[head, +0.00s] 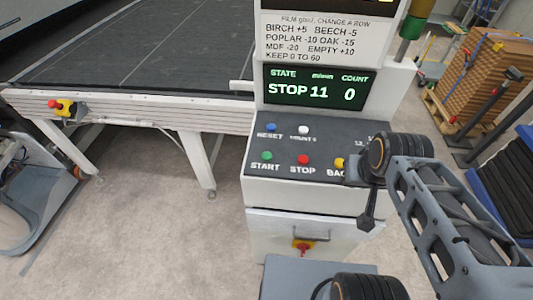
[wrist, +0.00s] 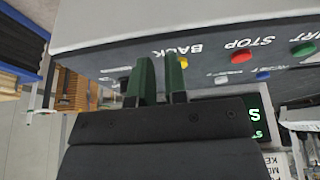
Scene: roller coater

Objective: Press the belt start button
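The green START button (head: 267,155) is at the left of the front row on the sloped control panel (head: 285,180). My gripper (head: 368,222) is at the panel's right front, away from START. In the wrist view my gripper's dark green fingers (wrist: 162,60) show a narrow, empty gap, near the BACK label. The screen (head: 314,88) reads STOP, 11 and COUNT 0.
A blue RESET button (head: 271,127) and a white button (head: 303,130) form the back row. Another red-yellow stop switch (head: 62,106) is on the conveyor frame. Stacked boards (head: 485,75) stand at the right.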

